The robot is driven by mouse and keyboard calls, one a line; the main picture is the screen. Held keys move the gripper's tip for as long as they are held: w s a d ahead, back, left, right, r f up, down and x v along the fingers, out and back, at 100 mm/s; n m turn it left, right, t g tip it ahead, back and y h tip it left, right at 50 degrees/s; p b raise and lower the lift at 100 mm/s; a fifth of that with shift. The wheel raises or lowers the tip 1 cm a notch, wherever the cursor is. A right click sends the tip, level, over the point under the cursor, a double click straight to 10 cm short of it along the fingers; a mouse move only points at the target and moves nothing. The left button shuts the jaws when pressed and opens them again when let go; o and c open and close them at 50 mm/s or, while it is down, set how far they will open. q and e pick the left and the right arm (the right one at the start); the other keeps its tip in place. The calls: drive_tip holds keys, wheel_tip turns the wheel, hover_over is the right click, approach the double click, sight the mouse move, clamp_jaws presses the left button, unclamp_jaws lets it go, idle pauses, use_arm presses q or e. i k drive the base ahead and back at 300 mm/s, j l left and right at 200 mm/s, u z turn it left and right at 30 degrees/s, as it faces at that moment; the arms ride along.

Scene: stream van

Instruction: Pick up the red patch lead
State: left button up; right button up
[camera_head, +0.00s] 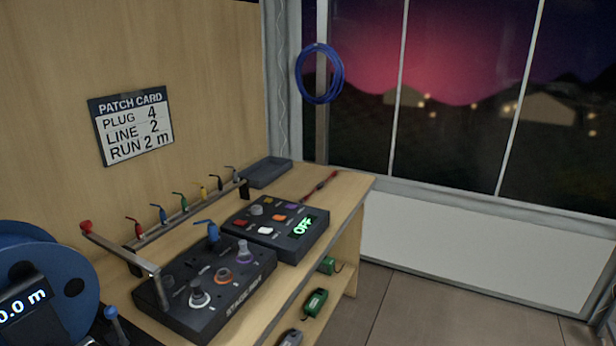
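A row of small coloured leads hangs on a metal rail (190,215) along the back of the wooden desk (338,207). The red patch lead (138,229) appears to be the one nearest the rail's left end, beside a blue one (160,213). Its lower part is hard to make out. A thin red and dark item (321,186) lies on the desk's far right; I cannot tell exactly what it is. Neither of my grippers is in view.
A stage box (213,315) with several sockets and an upright blue plug (212,232) stands before the rail. A control box (300,243) reading OFF and an empty-looking tray (266,172) lie beyond. A blue reel (75,265) is at left. The floor at right is clear.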

sight(322, 184)
drive_tip(key=i+l, duration=0.2)
drive_tip(key=i, duration=0.2)
drive_tip(key=i+l, duration=0.2)
drive_tip(key=i, duration=0.25)
drive_tip(key=i+l, duration=0.25)
drive_tip(key=i, duration=0.15)
drive_tip(key=i+l+u, duration=0.1)
drive_tip(key=u, duration=0.7)
drive_tip(key=i+l, duration=0.05)
drive_tip(key=i, duration=0.05)
